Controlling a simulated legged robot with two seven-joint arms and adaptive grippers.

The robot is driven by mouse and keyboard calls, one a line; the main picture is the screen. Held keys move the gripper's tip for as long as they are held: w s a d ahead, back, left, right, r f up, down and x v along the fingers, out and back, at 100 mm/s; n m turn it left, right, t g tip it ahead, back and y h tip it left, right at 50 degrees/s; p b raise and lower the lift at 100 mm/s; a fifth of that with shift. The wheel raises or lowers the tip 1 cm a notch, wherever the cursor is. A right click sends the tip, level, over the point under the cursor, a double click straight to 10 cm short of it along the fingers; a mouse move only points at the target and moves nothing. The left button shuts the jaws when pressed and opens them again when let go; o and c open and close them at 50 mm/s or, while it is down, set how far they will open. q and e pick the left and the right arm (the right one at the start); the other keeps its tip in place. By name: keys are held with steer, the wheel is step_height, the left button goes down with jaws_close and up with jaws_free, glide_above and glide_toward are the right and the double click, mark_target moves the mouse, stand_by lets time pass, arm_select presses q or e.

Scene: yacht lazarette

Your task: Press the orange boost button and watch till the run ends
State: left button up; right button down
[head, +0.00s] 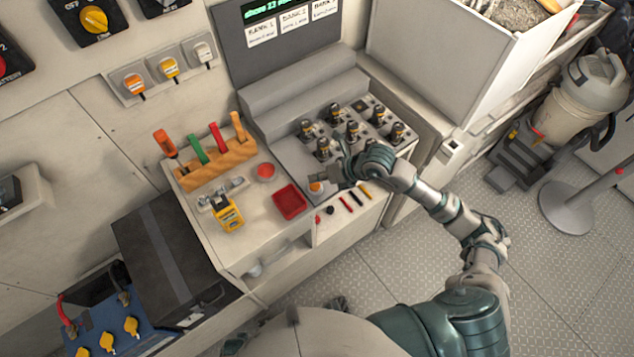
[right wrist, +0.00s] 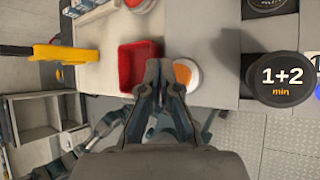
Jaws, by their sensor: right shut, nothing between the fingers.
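The orange boost button (head: 316,187), an orange cap in a pale round collar, sits on the grey part of the bench panel. My right gripper (head: 341,172) is shut and empty, close beside it on the right in the head view. In the right wrist view the shut fingertips (right wrist: 165,66) lie at the left edge of the button (right wrist: 183,76) and overlap its collar. I cannot tell whether they touch it. A display (head: 265,10) with green text stands at the back, its top cut off and its words too small to read. My left gripper is not clearly seen.
A red tray (head: 289,201) lies left of the button, with a yellow device (head: 228,214) and a tool rack (head: 215,168) beyond. Several black-topped cylinders (head: 352,131) stand on the panel behind. Small coloured pieces (head: 346,204) lie at the front edge.

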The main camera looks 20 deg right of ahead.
mark_target(315, 185)
steer(key=shift+a+r, duration=0.2)
steer(key=shift+r, duration=0.05)
steer(key=r+p, duration=0.2)
steer(key=r, duration=0.1)
steer(key=shift+a+r+p, duration=0.2)
steer(key=shift+a+p, duration=0.05)
steer(key=shift+p, duration=0.15)
steer(key=shift+r+p, duration=0.3)
steer(key=shift+r, duration=0.1)
steer(key=shift+d+r, duration=0.25)
steer(key=shift+f, duration=0.1)
steer(key=shift+d, duration=0.1)
steer(key=shift+a, duration=0.25)
steer(key=shift+d, duration=0.1)
